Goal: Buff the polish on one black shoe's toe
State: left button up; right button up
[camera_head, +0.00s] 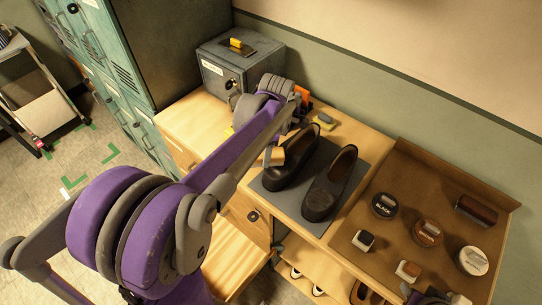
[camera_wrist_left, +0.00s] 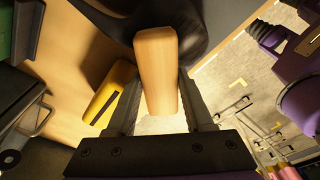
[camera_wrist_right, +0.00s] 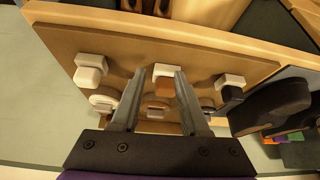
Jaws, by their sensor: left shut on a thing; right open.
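A pair of black shoes stands on a grey mat (camera_head: 276,202): the left shoe (camera_head: 293,163) and the right shoe (camera_head: 330,185). My left gripper (camera_wrist_left: 158,95) is shut on a light wooden block (camera_wrist_left: 156,60), which also shows in the head view (camera_head: 275,156) beside the left shoe. In the left wrist view the block's far end overlaps a black shoe (camera_wrist_left: 190,20); its underside is hidden and I cannot tell if it touches. My right gripper (camera_wrist_right: 157,88) is open and empty above the brown tray (camera_wrist_right: 205,62).
The tray holds a black tin (camera_head: 384,205), a brown-labelled tin (camera_head: 428,232), a white tin (camera_head: 472,260), small jars and a dark red brush (camera_head: 476,210). A yellow object (camera_wrist_left: 112,92) lies near my left gripper. A grey safe (camera_head: 240,68) stands at the back left.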

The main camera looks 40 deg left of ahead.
pick_arm(q)
jog(key=shift+w+d+r, duration=0.1)
jog(key=shift+w, duration=0.45)
jog(key=shift+d, duration=0.1)
pick_arm(e)
jog(key=shift+w, duration=0.1)
pick_arm(q)
jog(key=shift+s+d, duration=0.15)
jog(key=shift+d, duration=0.8)
jog(key=shift+s+d, duration=0.1)
jog(key=shift+d, duration=0.85)
pick_arm(e)
jog(key=shift+f, duration=0.1)
pick_arm(q)
jog(key=shift+s+d, duration=0.1)
jog(key=shift+d, duration=0.75)
pick_arm(e)
jog(key=shift+a, duration=0.1)
pick_arm(q)
jog(key=shift+d, duration=1.2)
jog(key=shift+s, duration=0.1)
